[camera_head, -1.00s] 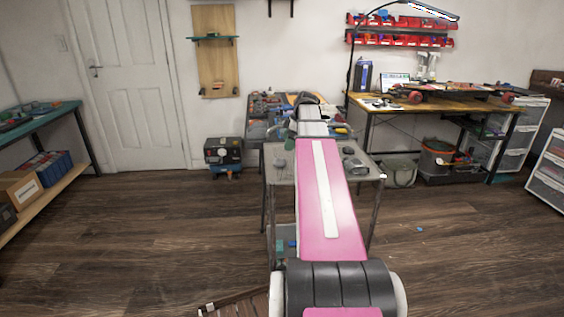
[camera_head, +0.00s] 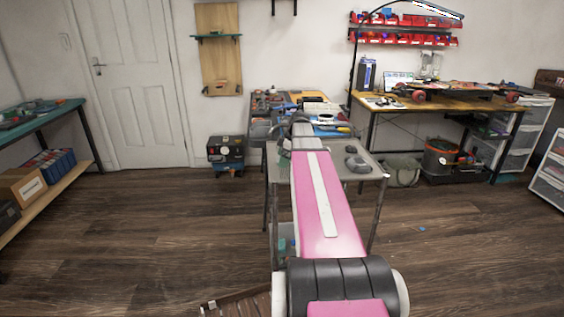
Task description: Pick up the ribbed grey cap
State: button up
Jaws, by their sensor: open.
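The small metal cart (camera_head: 376,172) stands in front of me, partly covered by my pink arm. Dark grey rounded pieces (camera_head: 357,163) lie on the right of its top; one may be the ribbed grey cap, but ribs are too small to make out. My gripper (camera_head: 284,152) is at the far end of my arm, over the left part of the cart top. It is small and partly hidden behind my wrist. It is open, and I see nothing held. What lies directly under it is hidden.
A cluttered tool bench (camera_head: 262,128) stands just behind the cart. A wooden workbench (camera_head: 440,103) with a skateboard is at the right back. A dark toolbox (camera_head: 225,150) sits on the floor left of the cart.

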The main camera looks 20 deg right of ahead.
jog(key=c, duration=1)
jog(key=shift+r, duration=0.1)
